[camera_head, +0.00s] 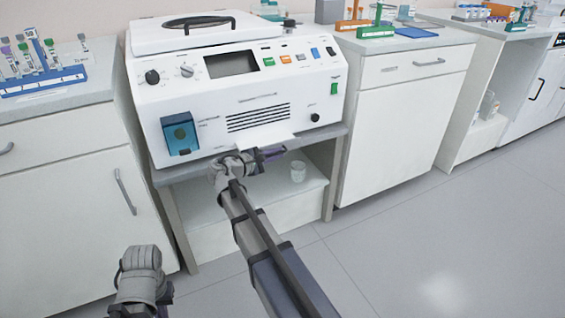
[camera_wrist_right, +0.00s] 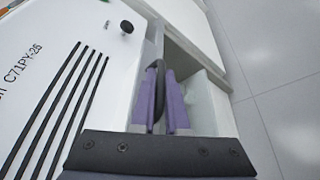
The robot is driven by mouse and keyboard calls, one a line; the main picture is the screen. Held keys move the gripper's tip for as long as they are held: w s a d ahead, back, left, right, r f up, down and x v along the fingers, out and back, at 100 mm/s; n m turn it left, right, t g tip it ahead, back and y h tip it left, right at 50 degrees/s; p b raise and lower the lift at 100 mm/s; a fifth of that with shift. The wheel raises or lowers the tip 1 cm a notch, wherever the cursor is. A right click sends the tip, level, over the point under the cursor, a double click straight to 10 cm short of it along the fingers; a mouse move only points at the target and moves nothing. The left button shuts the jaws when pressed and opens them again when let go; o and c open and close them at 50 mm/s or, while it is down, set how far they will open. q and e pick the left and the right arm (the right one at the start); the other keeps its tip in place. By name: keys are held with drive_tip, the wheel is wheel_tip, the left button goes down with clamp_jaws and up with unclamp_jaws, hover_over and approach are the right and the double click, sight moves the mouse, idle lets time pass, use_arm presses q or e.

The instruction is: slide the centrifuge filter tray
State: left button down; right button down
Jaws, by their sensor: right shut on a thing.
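The centrifuge (camera_head: 235,85) is a large white machine with a screen, knobs and black vent slots. A thin white tray (camera_head: 266,137) sticks out from the lower front of it, below the vents. My right gripper (camera_head: 271,153) is at the tray's front edge. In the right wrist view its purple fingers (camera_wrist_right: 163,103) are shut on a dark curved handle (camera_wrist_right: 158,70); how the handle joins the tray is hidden. My left gripper (camera_head: 140,300) is low at the left, apart from the machine; its fingers cannot be made out.
A blue tube rack (camera_head: 42,80) stands on the left counter, and orange and green racks (camera_head: 376,31) on the right one. The floor (camera_head: 430,240) is clear.

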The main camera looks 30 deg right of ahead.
sight(248, 146)
drive_tip(key=w, duration=0.8)
drive_tip(key=shift+w+d, duration=0.3)
drive_tip(key=shift+d, duration=0.05)
drive_tip(key=c, duration=1.2)
unclamp_jaws()
drive_tip(key=shift+p+v, duration=0.85)
drive_tip(key=shift+v, duration=3.1)
drive_tip(key=s+a+f+m+g+y+p, duration=0.15)
drive_tip(key=s+a+f+y, duration=0.3)
drive_tip(key=s+a, duration=0.5)
drive_tip(key=s+a+f+m+g+y, duration=0.15)
drive_tip(key=s+a+f+y, duration=0.3)
drive_tip(key=s+a, duration=0.5)
drive_tip(key=s+a+f+m+g+y+p, duration=0.15)
drive_tip(key=s+a+f+y, duration=0.3)
drive_tip(key=s+a, duration=0.5)
wheel_tip(248, 146, up, 37)
drive_tip(key=s+m+p, duration=0.1)
drive_tip(key=s+p, duration=0.1)
drive_tip(key=p, duration=3.6)
drive_tip(key=shift+d, duration=0.35)
